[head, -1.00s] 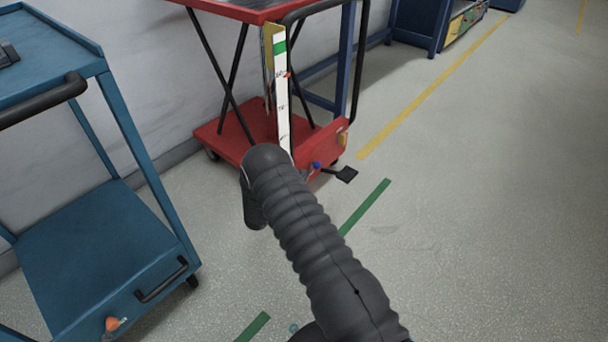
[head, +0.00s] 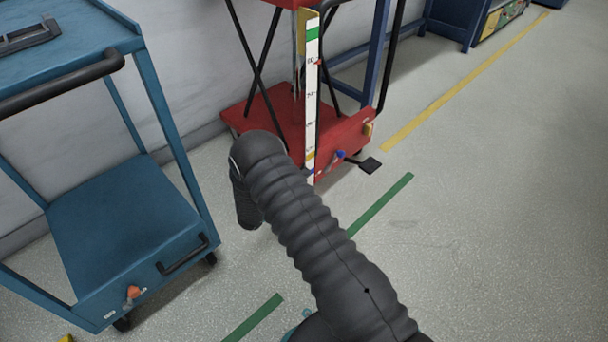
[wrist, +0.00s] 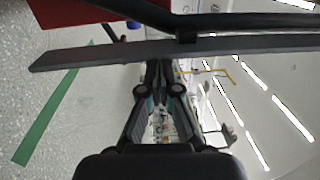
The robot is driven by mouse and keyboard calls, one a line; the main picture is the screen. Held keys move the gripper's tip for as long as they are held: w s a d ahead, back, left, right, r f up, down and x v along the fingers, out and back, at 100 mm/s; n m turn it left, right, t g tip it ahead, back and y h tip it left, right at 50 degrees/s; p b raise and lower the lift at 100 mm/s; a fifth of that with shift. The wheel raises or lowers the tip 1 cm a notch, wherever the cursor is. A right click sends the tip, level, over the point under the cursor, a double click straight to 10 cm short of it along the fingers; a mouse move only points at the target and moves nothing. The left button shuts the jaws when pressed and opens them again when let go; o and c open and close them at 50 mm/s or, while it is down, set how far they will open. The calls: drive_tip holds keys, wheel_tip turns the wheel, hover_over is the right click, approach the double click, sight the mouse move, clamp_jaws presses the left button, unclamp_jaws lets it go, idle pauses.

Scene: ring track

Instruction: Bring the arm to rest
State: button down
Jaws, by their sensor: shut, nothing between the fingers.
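My arm, in a dark ribbed sleeve, reaches up from the bottom of the head view and bends down at its far end, in front of the red lift cart (head: 345,140). My gripper is hidden in the head view. In the wrist view my gripper (wrist: 160,66) shows with its two fingers together and nothing between them. A long grey bar (wrist: 110,54) crosses the wrist view beyond the fingertips. I cannot tell whether the fingertips touch it.
A blue trolley (head: 125,220) with a black handle stands at the left. A white scale strip (head: 312,90) stands upright at the red cart. Green floor marks (head: 380,205) and a yellow line (head: 465,80) lie on the floor. The floor at the right is clear.

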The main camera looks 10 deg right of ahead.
idle(0.3)
drive_tip(key=s+d+f+m+g, duration=0.45)
drive_tip(key=s+m, duration=0.25)
drive_tip(key=m, duration=0.2)
drive_tip(key=s+d+r+m+g+y, duration=0.1)
drive_tip(key=s+r+m+g+y, duration=0.1)
drive_tip(key=s+r+m+g, duration=0.6)
drive_tip(key=s+r+m+t+y+p, duration=0.1)
drive_tip(key=s+r+m+t+y, duration=0.1)
drive_tip(key=s+r+m+y, duration=0.2)
drive_tip(key=s+d+r+m+t+y+p, duration=0.1)
drive_tip(key=s+r+m+y, duration=0.3)
drive_tip(key=s+r+m, duration=0.7)
drive_tip(key=s+d+r+m+t+y+p, duration=0.1)
drive_tip(key=s+r+m+t+y+p, duration=0.2)
drive_tip(key=r, duration=1.9)
drive_tip(key=s+m+y, duration=0.2)
drive_tip(key=s+m, duration=0.3)
drive_tip(key=m, duration=0.3)
drive_tip(key=shift+t, duration=0.35)
